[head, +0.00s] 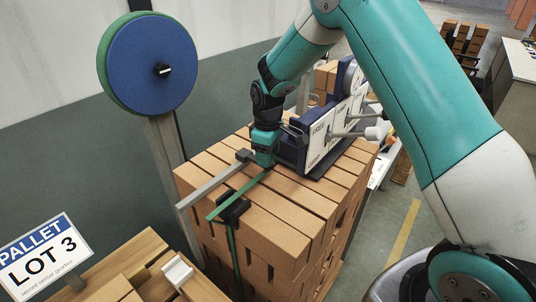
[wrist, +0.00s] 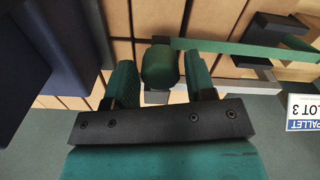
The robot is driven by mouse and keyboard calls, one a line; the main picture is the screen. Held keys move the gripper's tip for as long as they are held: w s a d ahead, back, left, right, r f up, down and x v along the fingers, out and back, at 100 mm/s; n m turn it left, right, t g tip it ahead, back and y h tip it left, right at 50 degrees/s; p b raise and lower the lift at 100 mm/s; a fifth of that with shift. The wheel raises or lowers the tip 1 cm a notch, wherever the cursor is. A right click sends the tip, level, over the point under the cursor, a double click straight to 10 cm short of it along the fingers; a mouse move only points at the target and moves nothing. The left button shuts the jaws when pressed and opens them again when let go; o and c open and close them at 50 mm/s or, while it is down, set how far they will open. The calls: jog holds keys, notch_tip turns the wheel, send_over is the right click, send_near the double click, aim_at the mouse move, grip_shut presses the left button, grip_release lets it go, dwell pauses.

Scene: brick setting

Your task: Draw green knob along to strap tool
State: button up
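The green knob (wrist: 160,68) sits at the end of a green strap (wrist: 240,47). In the head view my gripper (head: 266,158) points down just above the brick stack's top, and the knob is hidden there. The strap (head: 228,200) runs from my gripper over the bricks to the stack's left edge. The strap tool seems to be the dark blue and white machine (head: 318,140) on the stack, right beside my gripper.
The brick stack (head: 290,225) fills the middle. A grey bar (head: 212,181) and a black bracket (head: 234,207) lie near the strap. A blue and green reel (head: 150,65) stands on a post at left. A pallet sign (head: 42,258) is at lower left.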

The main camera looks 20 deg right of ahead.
jog(key=shift+o, duration=0.7)
notch_tip(320, 180, up, 17)
jog(key=b, duration=0.3)
jog(key=shift+r, duration=0.2)
